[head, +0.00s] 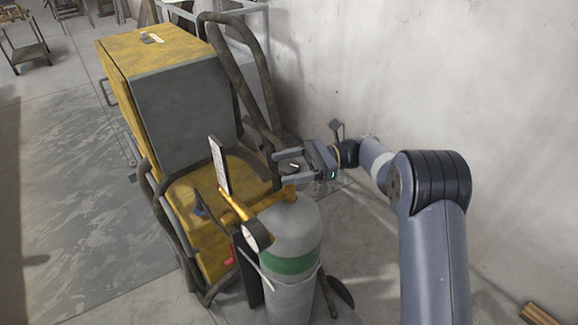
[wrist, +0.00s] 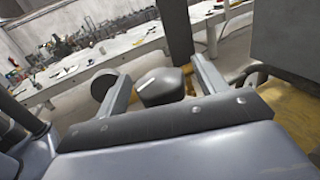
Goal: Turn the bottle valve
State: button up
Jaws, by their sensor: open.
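The gas bottle (head: 290,220) stands upright in front of a yellow welding cart, grey with a green band. A brass regulator (head: 235,205) with a round gauge (head: 257,236) sits at its top left. My gripper (head: 276,168) is above the bottle's top, its two fingers pointing left and spread apart. In the wrist view a rounded grey knob-like piece (wrist: 160,88) shows between the open fingers; whether they touch it I cannot tell. A grey disc (wrist: 103,86) shows by the left finger. The valve is not clearly visible in the head view.
The yellow cart (head: 150,52) with a grey panel and dark tube handles (head: 238,75) stands close to the gripper. A pale wall (head: 450,90) is on the right. Open floor (head: 75,200) lies left. A cluttered bench (wrist: 110,55) is in the wrist view's background.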

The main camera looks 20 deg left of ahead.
jog(key=shift+w+d+f, duration=0.1)
jog(key=shift+w+d, duration=0.3)
jog(key=p+v, duration=0.4)
jog(key=v, duration=0.5)
jog(key=shift+d, duration=0.25)
jog(key=shift+w, duration=0.2)
jog(key=shift+b, duration=0.35)
